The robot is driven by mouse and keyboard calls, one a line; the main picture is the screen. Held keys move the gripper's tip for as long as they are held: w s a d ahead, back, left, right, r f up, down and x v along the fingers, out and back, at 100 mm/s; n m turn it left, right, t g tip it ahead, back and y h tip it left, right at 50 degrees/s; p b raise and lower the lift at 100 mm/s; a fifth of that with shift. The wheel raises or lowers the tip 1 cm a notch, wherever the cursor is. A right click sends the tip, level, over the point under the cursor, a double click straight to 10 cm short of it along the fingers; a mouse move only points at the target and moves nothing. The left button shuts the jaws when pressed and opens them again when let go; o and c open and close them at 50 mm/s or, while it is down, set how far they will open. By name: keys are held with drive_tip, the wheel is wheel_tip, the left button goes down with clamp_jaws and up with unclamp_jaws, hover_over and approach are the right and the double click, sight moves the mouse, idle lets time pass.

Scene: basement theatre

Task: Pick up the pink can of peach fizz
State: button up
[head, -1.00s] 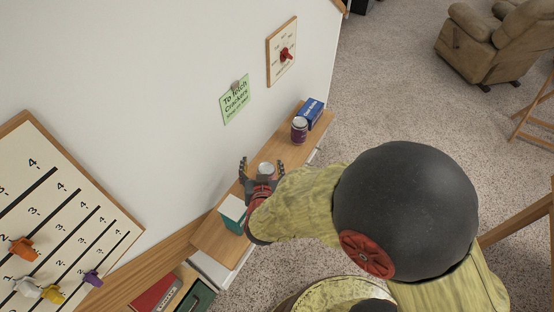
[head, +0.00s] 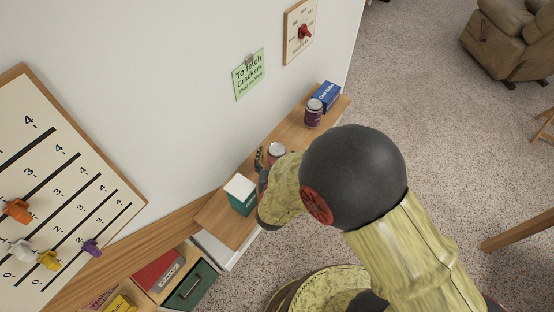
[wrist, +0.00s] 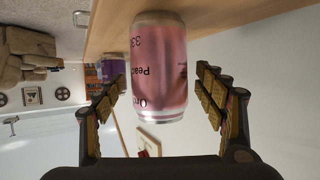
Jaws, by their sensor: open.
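The pink can (wrist: 160,70), with "Peach" partly legible on its side, fills the middle of the wrist view, which appears upside down. In the head view the can (head: 276,150) stands on the wooden shelf (head: 230,228), its lower part hidden by my arm. My gripper (wrist: 158,88) is open, with one finger on each side of the can in the wrist view. A gap shows between each finger and the can. In the head view my gripper (head: 262,162) is mostly hidden behind my wrist.
A teal box with a white top (head: 241,196) stands close to my gripper on the shelf. A purple can (head: 313,114) and a blue box (head: 327,94) stand further along it. The wall (head: 190,110) runs beside the shelf. Carpet (head: 420,110) lies open to the right.

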drive_tip(key=b+x, duration=0.1)
drive_tip(key=x, duration=0.3)
drive_tip(key=shift+w+f, duration=0.2)
drive_tip(key=shift+w, duration=0.1)
drive_tip(key=shift+c, duration=0.6)
drive_tip(key=c, duration=1.7)
drive_tip(key=shift+r, duration=0.1)
